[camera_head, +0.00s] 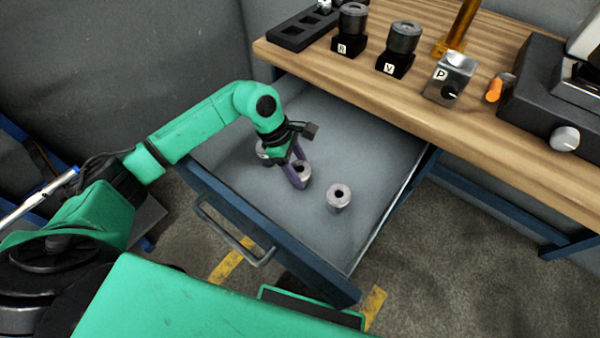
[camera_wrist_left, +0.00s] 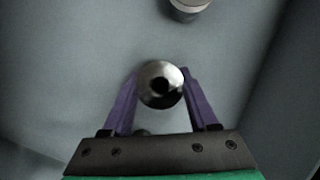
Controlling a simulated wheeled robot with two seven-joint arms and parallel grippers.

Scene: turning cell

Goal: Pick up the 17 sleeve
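Several grey metal sleeves stand in the open drawer; no number is readable on them, so I cannot tell which is the 17 sleeve. One sleeve (camera_head: 304,170) is at my left gripper (camera_head: 297,171). In the left wrist view this sleeve (camera_wrist_left: 160,86) lies between the two purple fingers of the left gripper (camera_wrist_left: 162,76), which look open around it; any contact is unclear. Another sleeve (camera_head: 339,197) stands apart to the right. A third (camera_head: 262,149) is partly hidden behind the gripper. My right gripper is not in view.
The drawer (camera_head: 225,205) is pulled out below a wooden bench (camera_head: 400,95). On the bench are blocks marked R (camera_head: 348,45), V (camera_head: 396,64) and P (camera_head: 449,78), a black slotted rack (camera_head: 296,32) and a dark machine (camera_head: 545,100). The drawer's right part is clear.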

